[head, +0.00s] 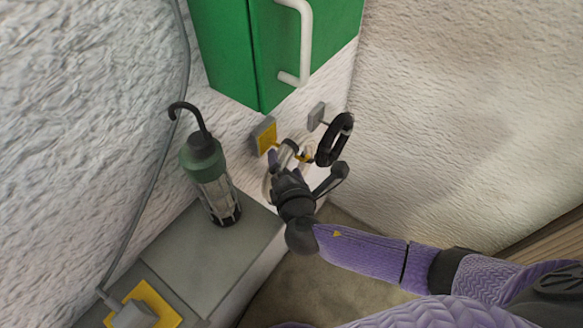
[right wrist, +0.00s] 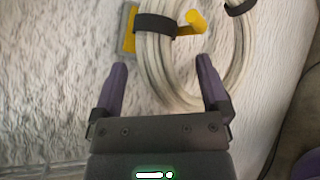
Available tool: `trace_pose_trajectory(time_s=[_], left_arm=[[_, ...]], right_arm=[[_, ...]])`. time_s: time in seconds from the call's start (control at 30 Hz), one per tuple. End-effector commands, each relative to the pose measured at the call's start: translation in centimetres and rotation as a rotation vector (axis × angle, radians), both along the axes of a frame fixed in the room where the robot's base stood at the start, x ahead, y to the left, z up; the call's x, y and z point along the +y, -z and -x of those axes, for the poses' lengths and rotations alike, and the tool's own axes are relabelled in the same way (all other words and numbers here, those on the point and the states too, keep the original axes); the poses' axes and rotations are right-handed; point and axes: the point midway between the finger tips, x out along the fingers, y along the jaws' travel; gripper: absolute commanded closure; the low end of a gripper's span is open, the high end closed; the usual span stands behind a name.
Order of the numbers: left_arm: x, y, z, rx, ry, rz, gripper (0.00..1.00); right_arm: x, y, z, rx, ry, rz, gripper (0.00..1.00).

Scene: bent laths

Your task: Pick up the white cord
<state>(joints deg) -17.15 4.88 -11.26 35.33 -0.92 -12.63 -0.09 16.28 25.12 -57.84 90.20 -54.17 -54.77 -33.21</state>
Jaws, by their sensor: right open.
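The white cord is a thick coil (right wrist: 240,62) hanging on a yellow hook (right wrist: 192,22) by the wall, with a dark strap (right wrist: 157,26) around its left side. In the head view the cord (head: 267,187) is mostly hidden behind my right gripper (head: 283,158). In the right wrist view my right gripper (right wrist: 162,66) is open, with its two fingertips below the strap. The coil's left strands show between and beyond the fingertips. I cannot tell whether the fingers touch the cord. My left gripper is not in view.
A black coil (head: 336,140) hangs just right of the white cord. A green cabinet (head: 228,45) with a white handle is above. A green lamp with a hook (head: 204,165) stands on the grey ledge (head: 205,255) at left. A grey cable (head: 150,180) runs down the wall.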

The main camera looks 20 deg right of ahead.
Motion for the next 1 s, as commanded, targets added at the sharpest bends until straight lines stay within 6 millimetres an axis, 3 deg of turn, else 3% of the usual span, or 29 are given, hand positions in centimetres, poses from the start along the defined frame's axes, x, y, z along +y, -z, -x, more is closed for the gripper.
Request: trace_pose_trajectory(time_s=[0.1, 0.33, 0.7, 0.8, 1.0], left_arm=[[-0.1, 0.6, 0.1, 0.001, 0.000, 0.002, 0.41], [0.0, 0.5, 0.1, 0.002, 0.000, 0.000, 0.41], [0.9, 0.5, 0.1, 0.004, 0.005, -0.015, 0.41], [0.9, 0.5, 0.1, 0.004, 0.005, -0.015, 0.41], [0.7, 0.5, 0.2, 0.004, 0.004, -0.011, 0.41]], right_arm=[[-0.1, 0.6, -1.6, 0.001, 0.001, -0.001, 0.04], [-0.1, 0.5, -1.8, 0.001, 0.001, -0.003, 0.04], [-0.1, 0.5, -1.8, 0.003, 0.000, -0.002, 0.82], [-0.1, 0.5, -1.8, 0.003, 0.000, -0.002, 1.00], [-0.1, 0.6, -1.8, 0.003, 0.001, -0.002, 1.00]])
